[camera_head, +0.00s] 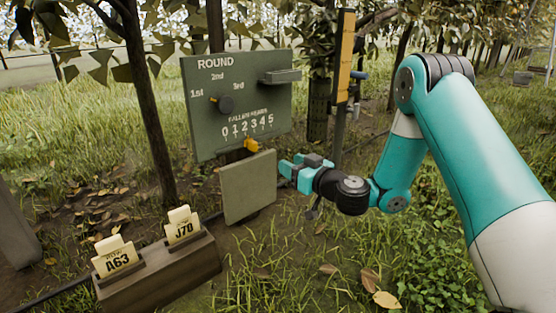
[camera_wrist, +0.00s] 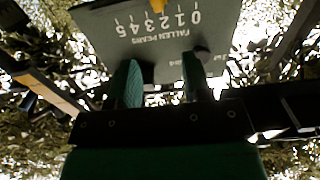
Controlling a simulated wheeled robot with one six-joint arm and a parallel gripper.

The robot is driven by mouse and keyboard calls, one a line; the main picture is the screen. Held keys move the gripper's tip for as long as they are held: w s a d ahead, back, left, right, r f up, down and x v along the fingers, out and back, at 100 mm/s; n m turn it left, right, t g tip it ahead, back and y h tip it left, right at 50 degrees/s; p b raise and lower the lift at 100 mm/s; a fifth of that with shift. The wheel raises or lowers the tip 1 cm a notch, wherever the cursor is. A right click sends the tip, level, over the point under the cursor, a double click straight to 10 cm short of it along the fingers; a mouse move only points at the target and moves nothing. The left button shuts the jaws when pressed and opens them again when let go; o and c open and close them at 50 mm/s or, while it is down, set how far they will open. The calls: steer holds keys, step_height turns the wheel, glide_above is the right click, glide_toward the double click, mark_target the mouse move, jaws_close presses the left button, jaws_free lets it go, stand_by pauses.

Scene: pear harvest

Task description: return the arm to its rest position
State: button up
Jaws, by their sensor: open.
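My gripper (camera_head: 292,171) is open and empty, at the end of my teal and white arm in the head view. It points left, toward the space beside the green board (camera_head: 205,115) and the smaller blank panel (camera_head: 248,187) below it. In the wrist view my gripper (camera_wrist: 163,85) shows its two green fingers apart, with nothing between them. The green board (camera_wrist: 215,35) appears upside down beyond the fingertips. I cannot tell the exact gap between the fingers and the board.
The board carries a dark knob (camera_head: 226,104), a small shelf (camera_head: 281,76) and a yellow pointer (camera_head: 251,145) near its number scale. A wooden block (camera_head: 165,277) holds tags A63 (camera_head: 116,262) and J70 (camera_head: 184,230). A yellow-faced post (camera_head: 344,60) stands behind my gripper. Grass lies open below my arm.

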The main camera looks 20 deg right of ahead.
steer(key=s+a+r+n+g+y+p, duration=0.25)
steer(key=s+a+r+g+p, duration=0.5)
steer(key=r, duration=0.55)
steer(key=s+a+r+n+g+y+p, duration=0.2)
steer(key=s+a+r+n+g+p, duration=0.2)
steer(key=s+a+r+p, duration=0.7)
steer(key=s+d+r+m+g+h+p, duration=0.2)
steer(key=s+d+r+h+p, duration=0.15)
steer(key=s+r+p, duration=0.35)
steer(key=s+d+r+m+g+h+p, duration=0.25)
steer(key=s+d+r+p, duration=0.2)
steer(key=s+r, duration=0.4)
step_height(320, 180, up, 36)
steer(key=s+h+p, duration=0.1)
steer(key=s+p, duration=0.1)
steer(key=p, duration=3.5)
steer(key=shift+d+n+g, duration=0.2)
steer(key=shift+n+g, duration=0.1)
